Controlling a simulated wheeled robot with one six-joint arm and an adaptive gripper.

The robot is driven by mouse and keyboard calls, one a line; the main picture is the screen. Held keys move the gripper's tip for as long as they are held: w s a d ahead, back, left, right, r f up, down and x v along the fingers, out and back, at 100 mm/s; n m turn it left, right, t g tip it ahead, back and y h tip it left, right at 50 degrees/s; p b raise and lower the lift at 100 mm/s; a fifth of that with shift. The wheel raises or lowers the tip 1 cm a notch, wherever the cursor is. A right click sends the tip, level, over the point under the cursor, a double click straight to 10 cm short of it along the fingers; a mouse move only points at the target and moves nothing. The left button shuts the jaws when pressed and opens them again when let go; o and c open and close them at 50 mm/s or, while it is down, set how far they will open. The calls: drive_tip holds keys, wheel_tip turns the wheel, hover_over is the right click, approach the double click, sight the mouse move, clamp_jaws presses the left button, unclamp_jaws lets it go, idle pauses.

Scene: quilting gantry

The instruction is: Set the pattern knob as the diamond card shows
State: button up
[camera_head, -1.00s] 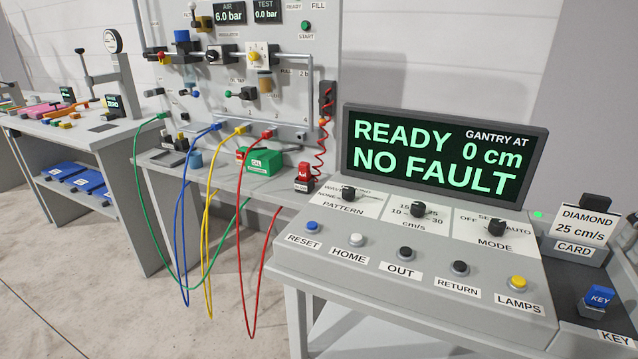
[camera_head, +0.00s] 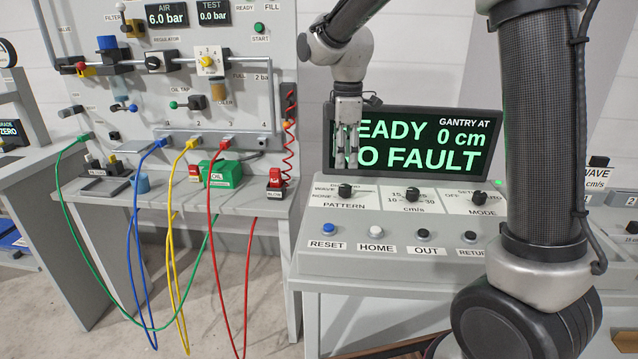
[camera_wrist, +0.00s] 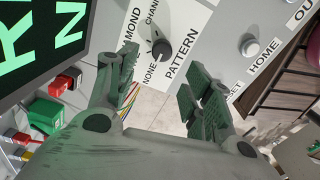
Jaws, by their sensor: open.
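The pattern knob (camera_head: 345,190) is a black dial at the left of the console, above the word PATTERN. My gripper (camera_head: 347,162) is open and empty, pointing down just above and behind it, apart from it. In the wrist view the knob (camera_wrist: 161,47) shows beyond the open fingers (camera_wrist: 160,72), with the labels NONE, DIAMOND and part of CHANNEL around it. A pale mark on the knob faces roughly toward NONE, but its exact setting is hard to read. The diamond card is not visible now.
The display (camera_head: 470,145) stands close behind my gripper and reads READY, NO FAULT, gantry at 0 cm. Speed (camera_head: 413,193) and mode (camera_head: 479,197) knobs are to the right. Buttons line the front, including RESET (camera_head: 328,229). A WAVE card (camera_head: 597,176) shows at right.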

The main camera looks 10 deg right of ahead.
sight(345, 186)
drive_tip(key=shift+s+n, duration=0.1)
drive_tip(key=shift+n, duration=0.5)
drive_tip(key=shift+f, duration=0.25)
wheel_tip(345, 186, down, 7)
drive_tip(key=shift+d+f, duration=0.15)
drive_tip(key=shift+f, duration=0.05)
drive_tip(key=shift+c, duration=0.2)
drive_tip(key=c, duration=1)
